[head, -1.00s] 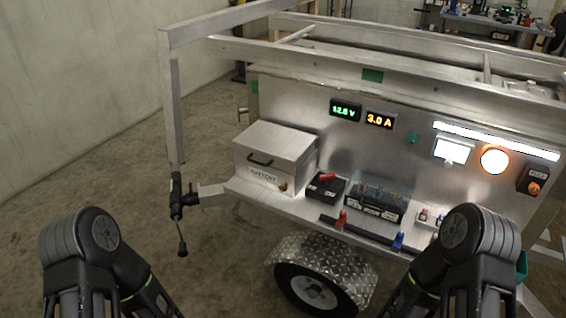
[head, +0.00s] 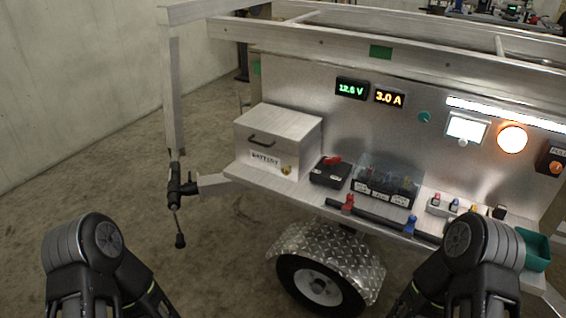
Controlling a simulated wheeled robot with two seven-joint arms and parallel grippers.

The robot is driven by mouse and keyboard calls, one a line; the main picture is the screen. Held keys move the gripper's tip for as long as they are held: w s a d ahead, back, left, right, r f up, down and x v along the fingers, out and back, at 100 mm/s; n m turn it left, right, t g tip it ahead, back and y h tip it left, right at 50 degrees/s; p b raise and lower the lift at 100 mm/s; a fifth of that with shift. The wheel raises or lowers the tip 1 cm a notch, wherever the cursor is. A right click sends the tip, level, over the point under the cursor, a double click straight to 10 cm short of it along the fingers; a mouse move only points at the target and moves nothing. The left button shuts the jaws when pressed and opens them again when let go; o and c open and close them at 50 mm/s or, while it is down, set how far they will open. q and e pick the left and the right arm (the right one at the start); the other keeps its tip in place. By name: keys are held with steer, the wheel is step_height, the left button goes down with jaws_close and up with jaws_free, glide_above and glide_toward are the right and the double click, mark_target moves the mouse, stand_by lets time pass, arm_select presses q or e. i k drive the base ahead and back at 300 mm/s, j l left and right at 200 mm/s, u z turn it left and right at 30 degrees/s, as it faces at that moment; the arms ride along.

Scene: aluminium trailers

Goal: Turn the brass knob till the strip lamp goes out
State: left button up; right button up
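The strip lamp (head: 503,113) is a long white bar at the upper right of the trailer's metal panel, and it is lit. No knob is clearly brass. An orange knob (head: 556,167) sits on a black box at the far right edge, its label too small to read. A small teal knob (head: 424,117) is left of the lamp. A small yellowish disc (head: 286,169) is on the battery box; I cannot tell whether it turns. Both my arms show only upper links at the bottom corners; neither gripper is in view.
A battery box (head: 275,140), a black switch box with a red handle (head: 332,171) and a fuse block (head: 386,184) stand on the trailer's ledge. Lit meters (head: 352,88), a white screen (head: 467,128) and a round lamp (head: 512,138) are on the panel. Open floor (head: 110,200) lies left.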

mark_target(285, 171)
steer(key=i+j, duration=0.2)
steer(key=j, duration=0.25)
steer(key=i+j+u, duration=0.1)
steer(key=j, duration=0.3)
steer(key=i+j+u, duration=0.1)
steer(key=i+j, duration=0.2)
steer(key=j, duration=0.15)
steer(key=i+j, duration=0.2)
steer(key=j, duration=0.2)
